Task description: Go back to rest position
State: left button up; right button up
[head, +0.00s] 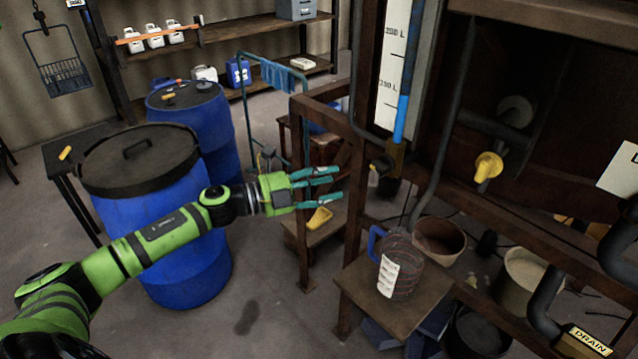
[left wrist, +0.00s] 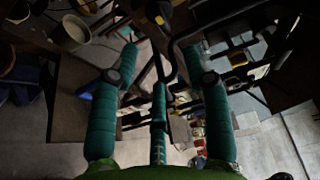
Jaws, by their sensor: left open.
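My left arm reaches in from the left in the head view. My left gripper (head: 325,188) is open and empty, with its teal fingers spread and pointing right. It is in the air in front of the rusty frame (head: 355,150), to the left of the yellow valve handle (head: 487,167). The spread fingers also show in the left wrist view (left wrist: 160,90), with nothing between them. A clear measuring jug (head: 400,275) with a blue handle stands on a small wooden stand (head: 352,285), below and to the right of the gripper. My right gripper is not in view.
Blue drums (head: 165,235) stand behind and beside my left arm. A blue-framed trolley (head: 245,95) is behind the gripper. Buckets (head: 440,240) and a drain pipe (head: 545,300) crowd the lower right. Open floor (head: 270,310) lies between the drums and the stand.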

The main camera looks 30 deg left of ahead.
pick_arm(q)
jog(key=shift+s+a, duration=0.5)
jog(key=shift+s, duration=0.05)
jog(key=shift+f, duration=0.1)
